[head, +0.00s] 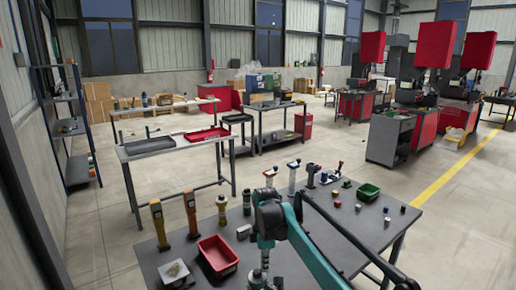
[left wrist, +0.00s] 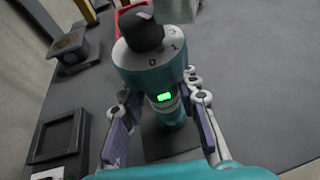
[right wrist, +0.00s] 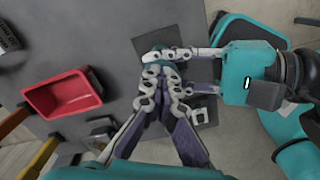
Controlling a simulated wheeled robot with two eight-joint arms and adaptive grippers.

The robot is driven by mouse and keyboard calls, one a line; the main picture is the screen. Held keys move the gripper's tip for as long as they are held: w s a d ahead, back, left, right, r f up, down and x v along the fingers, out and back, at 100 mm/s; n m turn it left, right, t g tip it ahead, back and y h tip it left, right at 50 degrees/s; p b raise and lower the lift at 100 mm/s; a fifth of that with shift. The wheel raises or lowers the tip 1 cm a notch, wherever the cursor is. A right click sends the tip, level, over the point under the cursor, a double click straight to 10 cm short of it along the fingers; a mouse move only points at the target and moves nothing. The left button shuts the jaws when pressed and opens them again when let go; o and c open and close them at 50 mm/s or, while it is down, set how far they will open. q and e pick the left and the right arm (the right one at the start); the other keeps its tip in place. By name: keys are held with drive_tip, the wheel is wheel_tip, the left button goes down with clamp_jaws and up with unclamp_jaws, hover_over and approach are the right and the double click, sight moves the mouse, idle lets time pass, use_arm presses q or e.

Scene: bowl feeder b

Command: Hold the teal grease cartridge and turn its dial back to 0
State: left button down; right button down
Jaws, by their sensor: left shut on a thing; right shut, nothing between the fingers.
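The teal grease cartridge (left wrist: 146,78) stands upright in the left wrist view. Its pale top dial carries the digits 0, 1 and 3 around a black knob (left wrist: 139,32); where the knob points I cannot tell. A green light shows on its side. My left gripper (left wrist: 160,110) has a finger on each side of the cartridge and is shut on it. In the right wrist view a little of the cartridge (right wrist: 155,48) shows behind my right gripper (right wrist: 165,62), whose fingers are together and empty close to it. Contact between them is unclear. My arms hide the cartridge in the head view.
A red bin (head: 218,252) stands left of my arms on the grey table (head: 330,245); it also shows in the right wrist view (right wrist: 62,93). Several upright tools line the table's far edge.

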use_arm(q)
drive_tip(key=shift+d, duration=0.15)
use_arm(e)
drive_tip(key=shift+s, duration=0.45)
wheel_tip(320, 180, up, 6)
drive_tip(key=shift+d, duration=0.45)
idle(0.3)
use_arm(q)
drive_tip(key=c, duration=1)
unclamp_jaws()
drive_tip(key=shift+c, duration=0.2)
